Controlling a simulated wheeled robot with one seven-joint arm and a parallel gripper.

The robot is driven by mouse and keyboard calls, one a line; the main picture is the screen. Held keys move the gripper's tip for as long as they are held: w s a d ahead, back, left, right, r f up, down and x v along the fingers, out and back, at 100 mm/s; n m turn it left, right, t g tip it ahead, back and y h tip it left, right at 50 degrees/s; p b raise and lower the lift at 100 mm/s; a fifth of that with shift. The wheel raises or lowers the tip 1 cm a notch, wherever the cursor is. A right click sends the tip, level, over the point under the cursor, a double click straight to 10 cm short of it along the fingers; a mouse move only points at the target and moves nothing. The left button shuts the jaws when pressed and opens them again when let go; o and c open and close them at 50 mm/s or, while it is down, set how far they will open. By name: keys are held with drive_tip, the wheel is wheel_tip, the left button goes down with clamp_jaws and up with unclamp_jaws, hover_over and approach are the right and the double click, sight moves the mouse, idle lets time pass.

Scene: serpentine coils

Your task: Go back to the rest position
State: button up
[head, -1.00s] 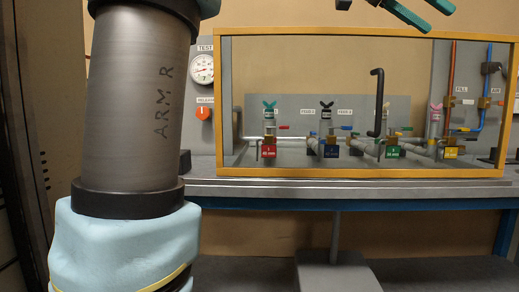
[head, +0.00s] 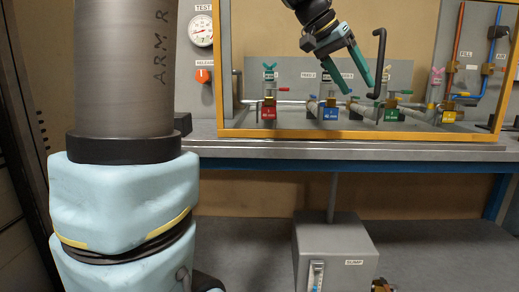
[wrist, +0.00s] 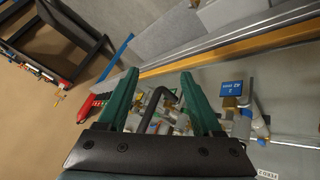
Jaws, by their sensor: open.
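My gripper (head: 359,88) is in the upper middle of the head view, its two green fingers spread and pointing down to the right. My thick arm link fills the left of the head view.
A yellow-orange frame (head: 360,135) surrounds pipes and valves with a red tag (head: 268,113), a blue tag (head: 330,113) and a green tag (head: 391,116). A gauge (head: 201,30) and orange knob (head: 203,76) are left. A grey sump box (head: 335,250) stands below the bench (head: 300,150).

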drive_tip(key=a+f+n+t+y, duration=0.1)
drive_tip(key=a+f+n+y, duration=0.4)
drive_tip(key=a+f, duration=1.25)
drive_tip(key=s+a+f+n+y, duration=0.1)
drive_tip(key=s+a+f+n, duration=0.1)
drive_tip(key=s+a+f, duration=0.4)
drive_tip(key=s+a+f+n+y, duration=0.1)
drive_tip(key=s+a+f, duration=0.25)
drive_tip(key=f, duration=0.35)
wheel_tip(320, 180, up, 17)
drive_tip(key=p, duration=1.7)
drive_tip(key=shift+a+g, duration=0.3)
drive_tip(key=shift+a, duration=0.05)
drive_tip(key=shift+f, duration=0.1)
